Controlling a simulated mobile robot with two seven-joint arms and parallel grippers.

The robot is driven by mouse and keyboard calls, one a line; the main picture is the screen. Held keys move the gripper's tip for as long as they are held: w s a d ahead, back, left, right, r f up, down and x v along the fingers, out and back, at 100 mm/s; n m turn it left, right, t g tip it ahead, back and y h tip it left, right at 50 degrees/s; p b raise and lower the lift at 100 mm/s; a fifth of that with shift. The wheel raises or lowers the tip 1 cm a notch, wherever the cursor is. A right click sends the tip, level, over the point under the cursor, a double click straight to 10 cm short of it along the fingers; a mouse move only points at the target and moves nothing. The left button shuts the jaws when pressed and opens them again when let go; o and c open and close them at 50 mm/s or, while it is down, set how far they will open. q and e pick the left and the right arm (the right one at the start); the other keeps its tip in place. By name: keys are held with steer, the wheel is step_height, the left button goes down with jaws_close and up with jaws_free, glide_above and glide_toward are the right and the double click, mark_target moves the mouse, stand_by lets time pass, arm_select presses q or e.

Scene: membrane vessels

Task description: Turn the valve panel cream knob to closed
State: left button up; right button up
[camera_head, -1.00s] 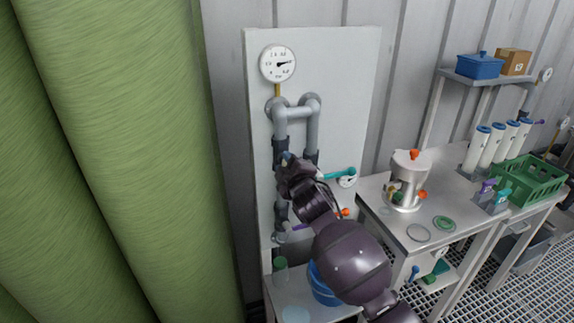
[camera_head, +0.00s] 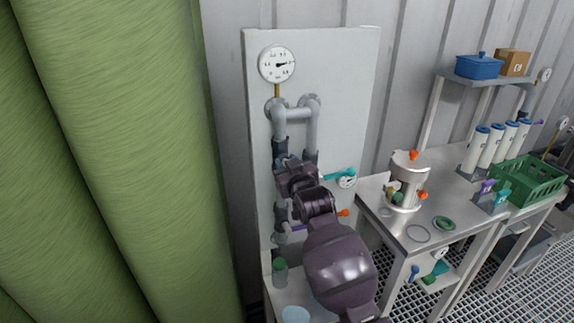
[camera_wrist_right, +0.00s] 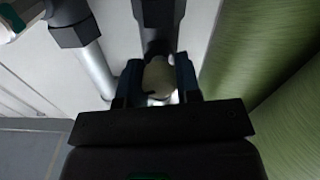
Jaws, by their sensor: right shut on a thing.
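The white valve panel (camera_head: 345,80) stands against the wall with grey pipes (camera_head: 296,112) and a round gauge (camera_head: 277,64). My right gripper is at the panel's left pipe, its fingers mostly hidden behind my own wrist in the head view. In the right wrist view, my right gripper (camera_wrist_right: 158,82) is shut on the cream knob (camera_wrist_right: 158,75), with one dark blue finger on each side of it. The knob is in front of a dark pipe fitting (camera_wrist_right: 158,25). A teal handle (camera_head: 340,174) is just right of my gripper. My left gripper is in neither view.
An orange handle (camera_head: 344,212) and a purple handle (camera_head: 299,227) are low on the panel, close to my right arm. A bench (camera_head: 445,205) with a metal vessel (camera_head: 405,180) and a green crate (camera_head: 530,180) is on the right. A green curtain-like surface (camera_head: 110,150) fills the left.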

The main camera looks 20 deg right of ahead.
steer(key=shift+m, duration=1.9)
steer(key=o, duration=0.9)
steer(key=shift+s, duration=0.1)
steer(key=shift+s+d+b, duration=0.2)
steer(key=shift+s+b, duration=0.5)
steer(key=shift+s, duration=4.6)
steer(key=shift+r, duration=0.1)
